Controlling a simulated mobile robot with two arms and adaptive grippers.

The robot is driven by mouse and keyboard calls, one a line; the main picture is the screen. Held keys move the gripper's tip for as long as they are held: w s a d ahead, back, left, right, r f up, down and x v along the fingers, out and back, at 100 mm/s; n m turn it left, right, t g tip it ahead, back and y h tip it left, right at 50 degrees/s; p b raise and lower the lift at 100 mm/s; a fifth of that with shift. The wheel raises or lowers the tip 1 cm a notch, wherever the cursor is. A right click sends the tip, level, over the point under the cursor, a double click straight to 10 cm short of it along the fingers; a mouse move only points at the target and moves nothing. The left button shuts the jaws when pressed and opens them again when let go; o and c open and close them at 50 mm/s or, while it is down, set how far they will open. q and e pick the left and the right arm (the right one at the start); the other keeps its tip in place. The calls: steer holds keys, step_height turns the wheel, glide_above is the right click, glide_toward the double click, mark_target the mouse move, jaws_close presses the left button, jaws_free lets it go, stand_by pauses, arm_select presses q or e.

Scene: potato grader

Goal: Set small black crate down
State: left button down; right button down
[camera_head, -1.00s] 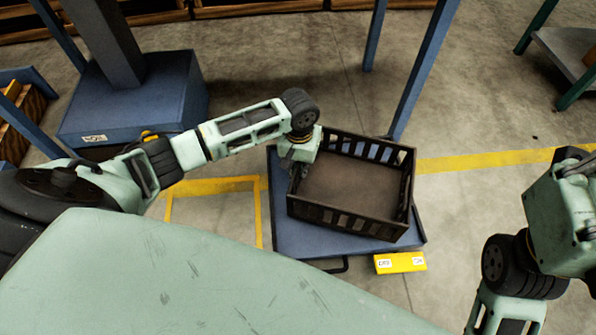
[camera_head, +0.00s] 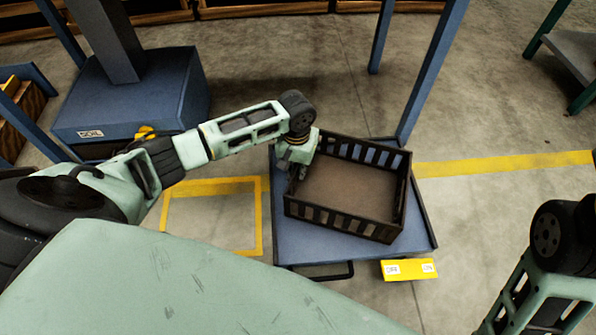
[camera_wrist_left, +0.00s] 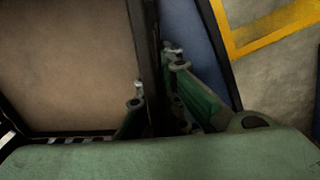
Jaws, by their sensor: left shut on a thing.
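The small black crate (camera_head: 345,228) has slatted walls and a brown inner floor, and it looks empty. It is over the blue platform (camera_head: 290,245); I cannot tell whether it touches it. My left gripper (camera_head: 298,165) is at the crate's left wall. In the left wrist view the left gripper (camera_wrist_left: 155,98) has one finger inside and one outside the crate wall (camera_wrist_left: 146,50), shut on it. The blue platform (camera_wrist_left: 200,50) shows below, outside that wall. My right arm shows at the lower right of the head view, but its gripper is out of view.
A yellow label block (camera_head: 408,269) is at the platform's front edge. Yellow floor lines (camera_head: 500,164) run beside it. A blue post (camera_head: 430,75) rises behind the crate. A blue box-shaped base (camera_head: 135,105) stands at the left. Open concrete floor lies to the right.

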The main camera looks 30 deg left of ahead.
arm_select(q)
steer(key=c, duration=1.9)
jaws_free()
steer(key=shift+f, duration=0.1)
